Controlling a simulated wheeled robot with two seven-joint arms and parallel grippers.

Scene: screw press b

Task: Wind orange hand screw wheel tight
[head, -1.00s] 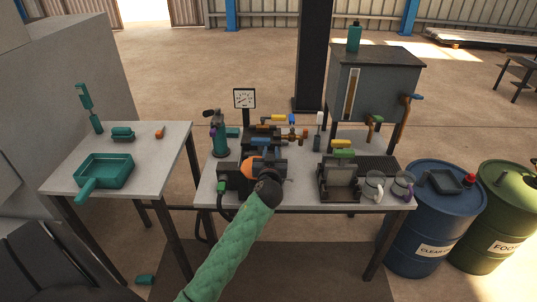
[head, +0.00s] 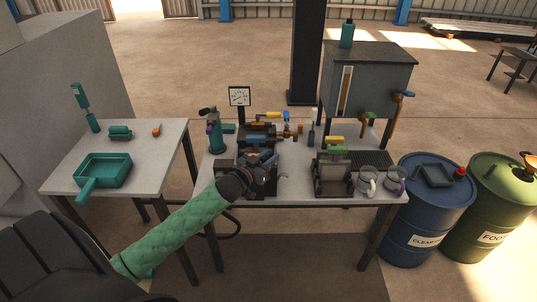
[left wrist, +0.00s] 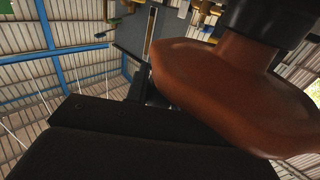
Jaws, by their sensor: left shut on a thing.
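The orange hand screw wheel (left wrist: 225,85) fills the right of the left wrist view as a rounded, lobed handle on a dark shaft. In the head view it is mostly hidden behind my left gripper (head: 264,172). That gripper is at the front of the dark screw press (head: 262,138) on the middle table, and it is shut on the wheel. Its fingertips are hard to make out in the head view. How tight the screw is cannot be seen. My right gripper is not in view.
The middle table (head: 310,196) also holds a dial gauge (head: 240,97), a teal bottle-like tool (head: 214,138), a dark fixture (head: 333,178) and clear mugs (head: 367,180). A side table (head: 140,165) with a teal tray (head: 103,170) stands left. Blue (head: 422,225) and green drums (head: 490,220) stand right.

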